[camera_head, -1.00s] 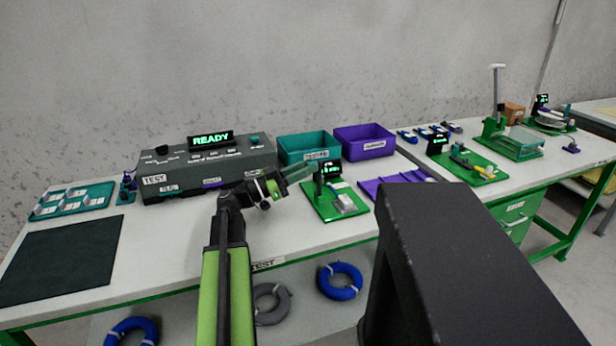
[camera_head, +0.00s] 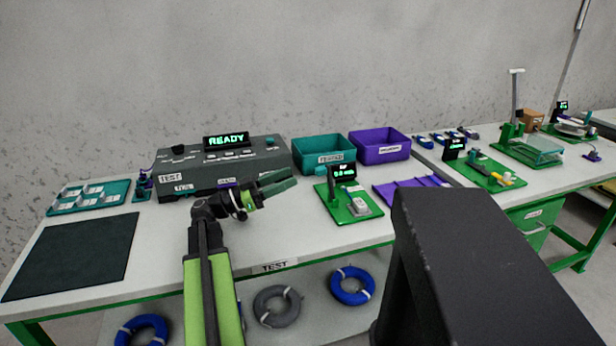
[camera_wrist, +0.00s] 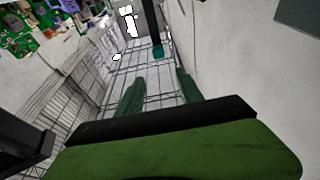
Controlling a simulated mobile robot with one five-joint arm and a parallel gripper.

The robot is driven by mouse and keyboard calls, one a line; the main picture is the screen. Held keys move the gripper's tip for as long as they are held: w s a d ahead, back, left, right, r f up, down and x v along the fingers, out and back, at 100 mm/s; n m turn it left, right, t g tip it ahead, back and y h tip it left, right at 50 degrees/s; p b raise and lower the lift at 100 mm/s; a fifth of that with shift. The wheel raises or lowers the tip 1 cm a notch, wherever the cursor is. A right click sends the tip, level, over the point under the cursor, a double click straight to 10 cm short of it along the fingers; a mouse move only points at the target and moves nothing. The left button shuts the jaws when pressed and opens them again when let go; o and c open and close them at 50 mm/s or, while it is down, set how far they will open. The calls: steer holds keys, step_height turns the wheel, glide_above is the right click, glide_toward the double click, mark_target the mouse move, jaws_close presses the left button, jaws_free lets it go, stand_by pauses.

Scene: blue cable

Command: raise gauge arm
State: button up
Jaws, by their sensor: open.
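The gauge stands on a green base plate (camera_head: 333,212) on the bench, with a small black display (camera_head: 343,173) lit in green and a pale block (camera_head: 358,207) at its front. A teal knob-like part (camera_head: 321,171) sticks out at the display's left; it seems to be the gauge arm's end. My gripper (camera_head: 284,182) is open and empty, left of the gauge and apart from it, pointing right. In the wrist view its two green fingers (camera_wrist: 160,84) are spread with nothing between them.
A grey tester reading READY (camera_head: 222,165) stands behind my gripper. Teal (camera_head: 323,157) and purple (camera_head: 380,149) bins stand behind the gauge. A purple tray (camera_head: 410,189) lies to its right. A dark mat (camera_head: 72,255) lies at left; cable coils lie below the bench.

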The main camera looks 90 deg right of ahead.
steer(key=shift+w+a, duration=0.35)
steer(key=shift+w, duration=0.55)
steer(key=shift+w+a, duration=0.3)
steer(key=shift+w, duration=0.55)
